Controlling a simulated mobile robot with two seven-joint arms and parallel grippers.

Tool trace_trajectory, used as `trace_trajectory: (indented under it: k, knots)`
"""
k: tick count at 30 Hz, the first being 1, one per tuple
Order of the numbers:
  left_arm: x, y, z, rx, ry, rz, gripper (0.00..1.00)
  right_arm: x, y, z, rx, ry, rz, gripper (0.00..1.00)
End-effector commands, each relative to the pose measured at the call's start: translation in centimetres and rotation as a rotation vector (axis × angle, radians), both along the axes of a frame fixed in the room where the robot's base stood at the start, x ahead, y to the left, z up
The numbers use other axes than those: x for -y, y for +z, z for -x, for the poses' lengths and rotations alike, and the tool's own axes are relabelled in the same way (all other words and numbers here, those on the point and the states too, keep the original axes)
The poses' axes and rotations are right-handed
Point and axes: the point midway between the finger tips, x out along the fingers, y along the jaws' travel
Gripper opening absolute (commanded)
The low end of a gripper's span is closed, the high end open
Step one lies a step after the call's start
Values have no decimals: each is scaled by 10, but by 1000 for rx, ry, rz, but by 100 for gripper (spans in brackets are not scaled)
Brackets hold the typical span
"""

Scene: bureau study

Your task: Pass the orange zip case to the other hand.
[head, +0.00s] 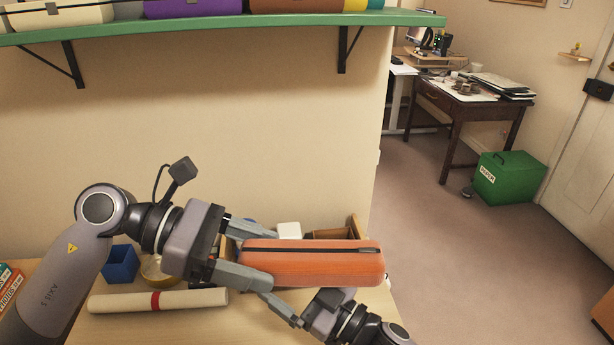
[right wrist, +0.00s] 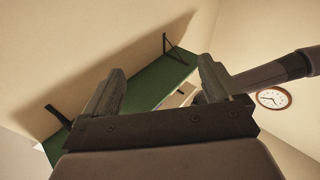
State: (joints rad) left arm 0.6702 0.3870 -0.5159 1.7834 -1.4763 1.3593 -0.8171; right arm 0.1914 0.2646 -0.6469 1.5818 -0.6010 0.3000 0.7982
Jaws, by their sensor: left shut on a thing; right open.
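The orange zip case (head: 320,264) is a long, rounded case with a dark zip along it, held level above the desk. My left gripper (head: 262,254) is shut on its left end, with one finger on each side. My right gripper (right wrist: 161,75) is open, with nothing seen between its fingers in the right wrist view. In the head view my right gripper is low at the bottom, just below the case and partly hidden by it. I cannot tell whether it touches the case. The case is not clearly seen in the right wrist view.
On the desk (head: 140,328) are a cream roll with a red band (head: 190,299), a blue box (head: 120,264) and a wooden tray (head: 354,228) behind the case. A green shelf (head: 250,21) runs overhead. A green bin (head: 508,179) stands on the floor at right.

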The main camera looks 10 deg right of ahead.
Motion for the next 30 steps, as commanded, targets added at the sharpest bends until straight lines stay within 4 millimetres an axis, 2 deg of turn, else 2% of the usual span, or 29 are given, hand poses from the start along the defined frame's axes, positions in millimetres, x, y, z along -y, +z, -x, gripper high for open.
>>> trace_trajectory:
  k: [3,9,15,18,20,24,30]
  knots:
    - [0,1,0,0,0,1,32,-20,17,-5,68,133,42,92]
    - [0,1,0,0,0,1,32,-43,31,-7,131,349,157,92]
    - [0,1,0,1,0,1,32,-49,34,-14,150,529,335,92]
    - [0,1,0,1,0,1,32,-46,43,-21,198,589,434,92]
    - [0,1,0,1,0,1,32,-45,57,-26,268,615,489,92]
    - [0,1,0,1,0,1,32,-44,109,-32,552,655,592,92]
    - [0,1,0,1,0,1,32,-45,182,-24,1014,684,686,92]
